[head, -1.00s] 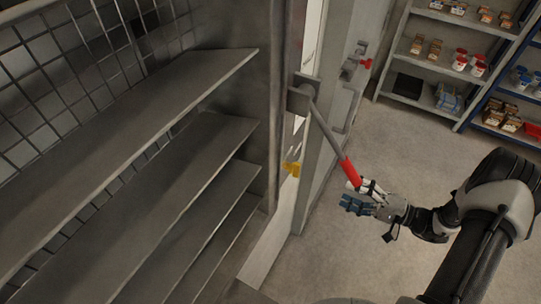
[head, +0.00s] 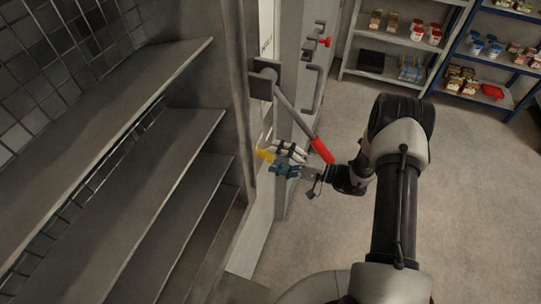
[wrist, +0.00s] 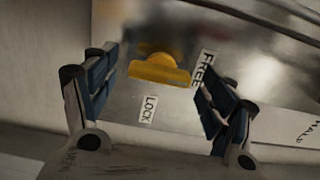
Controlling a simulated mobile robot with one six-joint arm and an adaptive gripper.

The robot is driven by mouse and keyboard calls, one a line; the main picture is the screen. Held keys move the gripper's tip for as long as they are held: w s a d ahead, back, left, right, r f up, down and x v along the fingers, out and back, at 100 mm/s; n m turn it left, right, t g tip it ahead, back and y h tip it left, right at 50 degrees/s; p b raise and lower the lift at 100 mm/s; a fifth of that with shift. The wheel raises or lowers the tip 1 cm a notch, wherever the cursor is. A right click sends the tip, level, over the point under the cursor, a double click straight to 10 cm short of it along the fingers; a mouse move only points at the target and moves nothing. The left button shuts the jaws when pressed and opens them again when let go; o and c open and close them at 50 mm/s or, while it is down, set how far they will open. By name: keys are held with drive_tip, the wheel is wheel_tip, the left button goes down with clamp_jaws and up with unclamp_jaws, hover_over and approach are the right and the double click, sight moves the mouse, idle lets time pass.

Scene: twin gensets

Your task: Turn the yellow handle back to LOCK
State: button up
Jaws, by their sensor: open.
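The yellow handle (wrist: 160,69) sits on a grey metal panel in the wrist view, lying roughly crosswise. A LOCK label (wrist: 149,109) is below it and a FREE label (wrist: 205,67) is at its right end. My gripper (wrist: 155,92) is open, with one blue-padded finger on each side of the picture and the handle ahead between them. In the head view, the yellow handle (head: 265,155) shows just left of my gripper (head: 280,160), whose fingers partly cover the area. Whether they touch it I cannot tell.
A grey lever with a red grip (head: 322,150) slants down close above my gripper. Grey shelves (head: 140,140) fill the left. A red knob (head: 325,42) and storage racks (head: 420,50) are farther back. The floor (head: 480,200) at right is clear.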

drive_tip(key=shift+x, duration=1.1)
drive_tip(key=shift+c, duration=0.6)
drive_tip(key=c, duration=1)
